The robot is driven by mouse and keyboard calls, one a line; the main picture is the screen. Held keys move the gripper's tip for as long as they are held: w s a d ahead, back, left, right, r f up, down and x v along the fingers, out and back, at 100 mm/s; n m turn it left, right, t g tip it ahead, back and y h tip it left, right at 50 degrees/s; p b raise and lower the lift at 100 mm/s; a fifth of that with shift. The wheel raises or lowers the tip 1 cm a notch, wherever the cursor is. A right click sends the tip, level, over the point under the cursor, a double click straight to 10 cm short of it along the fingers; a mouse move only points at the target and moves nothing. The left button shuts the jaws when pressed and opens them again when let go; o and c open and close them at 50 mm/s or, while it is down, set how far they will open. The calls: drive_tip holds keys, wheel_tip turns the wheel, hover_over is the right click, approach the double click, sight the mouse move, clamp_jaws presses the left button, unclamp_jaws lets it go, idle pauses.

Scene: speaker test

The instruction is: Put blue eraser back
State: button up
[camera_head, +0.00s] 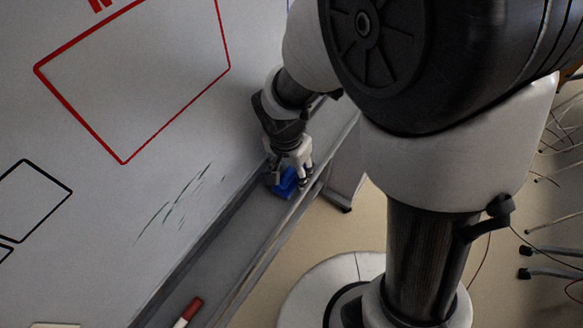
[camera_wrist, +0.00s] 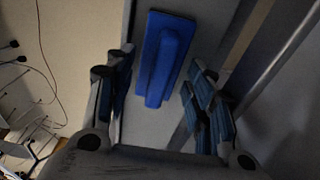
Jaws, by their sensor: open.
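The blue eraser (camera_head: 284,183) lies in the tray (camera_head: 232,262) under the whiteboard (camera_head: 120,190) in the head view. It also shows in the wrist view (camera_wrist: 163,52), with its raised handle toward the camera. My gripper (camera_head: 290,172) is over the tray at the eraser. In the wrist view its fingers (camera_wrist: 160,110) are apart, one set on each side of the eraser's near end, with visible gaps and nothing held. In the head view the gripper hides part of the eraser.
A red-capped marker (camera_head: 188,312) lies in the tray nearer the bottom of the picture. Green strokes (camera_head: 175,207) and red and black outlines mark the board. A raised rail (camera_head: 262,252) edges the tray. Chair legs (camera_head: 550,262) stand at the right. The tray between marker and eraser is clear.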

sight(289, 175)
wheel_tip(289, 175, up, 11)
drive_tip(key=s+p, duration=0.1)
drive_tip(key=p, duration=0.2)
drive_tip(key=s+d+r+n+t, duration=0.3)
drive_tip(key=s+d+r+n, duration=0.4)
drive_tip(key=s+d+r, duration=0.4)
drive_tip(key=shift+s+r+n+y, duration=0.3)
drive_tip(key=shift+s+r+y, duration=0.1)
drive_tip(key=shift+s+r, duration=0.3)
drive_tip(key=shift+f+b, duration=1.4)
drive_tip(key=shift+f, duration=0.05)
